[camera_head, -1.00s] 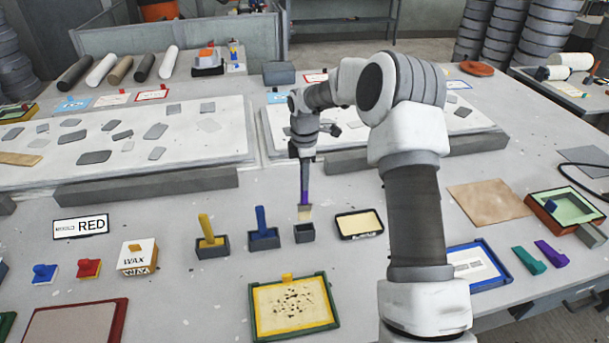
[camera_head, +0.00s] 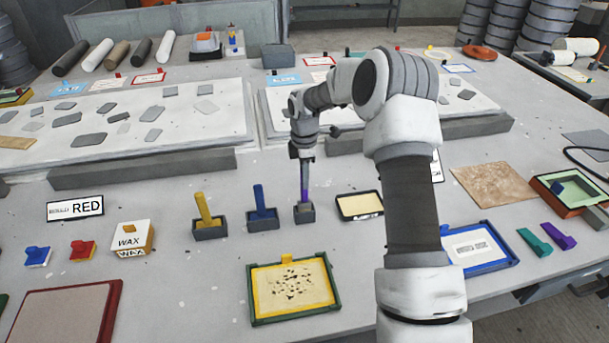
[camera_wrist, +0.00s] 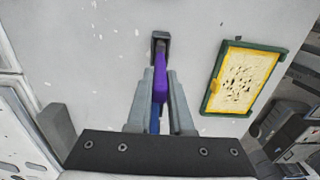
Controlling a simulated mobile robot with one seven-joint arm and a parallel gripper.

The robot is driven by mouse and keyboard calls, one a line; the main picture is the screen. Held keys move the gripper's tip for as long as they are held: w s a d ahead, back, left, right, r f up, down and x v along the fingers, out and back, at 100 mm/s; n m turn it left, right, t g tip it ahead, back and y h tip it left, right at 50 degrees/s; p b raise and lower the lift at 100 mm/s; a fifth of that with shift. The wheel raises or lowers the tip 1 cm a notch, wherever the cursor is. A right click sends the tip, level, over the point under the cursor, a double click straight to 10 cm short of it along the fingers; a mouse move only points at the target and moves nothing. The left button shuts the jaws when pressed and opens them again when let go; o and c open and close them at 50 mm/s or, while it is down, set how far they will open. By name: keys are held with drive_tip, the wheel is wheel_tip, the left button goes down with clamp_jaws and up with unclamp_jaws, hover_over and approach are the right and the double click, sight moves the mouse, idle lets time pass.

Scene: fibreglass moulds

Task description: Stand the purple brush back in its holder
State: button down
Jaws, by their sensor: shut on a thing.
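The purple brush (camera_head: 304,194) is upright, its lower end down in the mouth of the small dark grey holder (camera_head: 304,215). Its bristles are hidden by the holder. My gripper (camera_head: 304,162) is above the holder and shut on the brush's upper part. In the wrist view the purple brush (camera_wrist: 160,82) lies between the two fingers of my gripper (camera_wrist: 159,88), and the holder (camera_wrist: 160,36) surrounds its far end.
Left of it stand a blue brush (camera_head: 261,202) and a yellow brush (camera_head: 205,208) in holders. A black-rimmed tray (camera_head: 359,206) is close on the right. A green-framed yellow mould (camera_head: 291,288) lies in front.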

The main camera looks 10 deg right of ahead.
drive_tip(key=shift+f, duration=0.2)
idle(0.3)
drive_tip(key=shift+f+b, duration=0.3)
drive_tip(key=c, duration=0.7)
unclamp_jaws()
drive_tip(key=shift+c, duration=0.2)
drive_tip(key=shift+r, duration=0.1)
wheel_tip(320, 180, up, 17)
drive_tip(key=shift+r, duration=0.15)
